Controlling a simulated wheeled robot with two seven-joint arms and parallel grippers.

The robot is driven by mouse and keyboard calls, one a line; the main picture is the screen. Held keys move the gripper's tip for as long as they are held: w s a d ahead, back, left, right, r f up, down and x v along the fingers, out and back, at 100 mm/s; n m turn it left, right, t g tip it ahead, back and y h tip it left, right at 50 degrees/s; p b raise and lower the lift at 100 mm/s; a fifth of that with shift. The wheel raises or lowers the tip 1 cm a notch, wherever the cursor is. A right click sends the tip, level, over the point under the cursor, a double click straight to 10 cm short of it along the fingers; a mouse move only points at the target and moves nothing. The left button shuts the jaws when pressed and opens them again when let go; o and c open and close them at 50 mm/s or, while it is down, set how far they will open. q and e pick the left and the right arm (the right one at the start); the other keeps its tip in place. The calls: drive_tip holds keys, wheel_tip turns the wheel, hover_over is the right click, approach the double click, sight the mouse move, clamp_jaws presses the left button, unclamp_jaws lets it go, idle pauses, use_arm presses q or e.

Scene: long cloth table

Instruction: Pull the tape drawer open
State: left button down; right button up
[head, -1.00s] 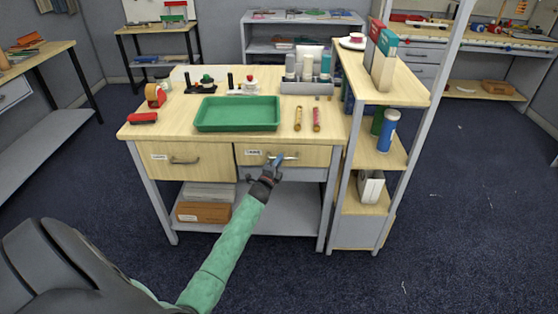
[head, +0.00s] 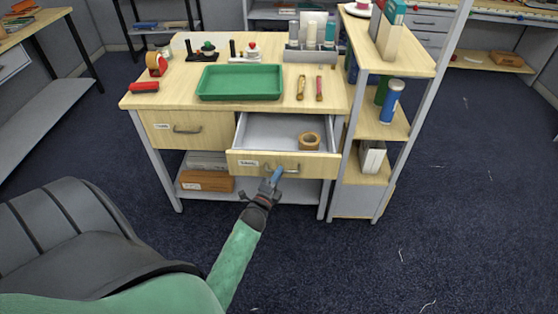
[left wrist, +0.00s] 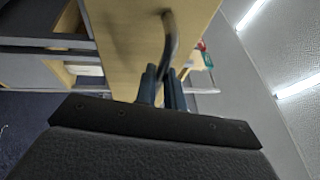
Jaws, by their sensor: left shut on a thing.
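The tape drawer (head: 255,161) is the right drawer of the wooden bench and stands well out from the front. A roll of brown tape (head: 309,141) lies inside it, towards the right. Its curved metal handle (head: 290,170) also shows in the left wrist view (left wrist: 170,35). My left gripper (head: 275,177) is at the drawer front, its fingers shut on the handle; in the left wrist view the two dark fingers (left wrist: 160,85) close around the handle's lower end. The label on the drawer front is too small to read. My right gripper is not in view.
The left drawer (head: 187,130) is shut. A green tray (head: 240,82) and several small items stand on the bench top. A wooden shelf unit (head: 360,190) stands close on the right. Open floor lies in front.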

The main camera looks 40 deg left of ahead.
use_arm(q)
drive_tip(key=shift+s+d, duration=0.45)
drive_tip(key=shift+s, duration=0.3)
drive_tip(key=shift+s+d, duration=0.45)
drive_tip(key=shift+s, duration=0.25)
drive_tip(key=shift+s+d, duration=0.45)
drive_tip(key=shift+s, duration=0.3)
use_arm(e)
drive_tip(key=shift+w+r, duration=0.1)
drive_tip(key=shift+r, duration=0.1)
use_arm(q)
drive_tip(key=c, duration=1.5)
unclamp_jaws()
drive_tip(key=shift+f, duration=0.1)
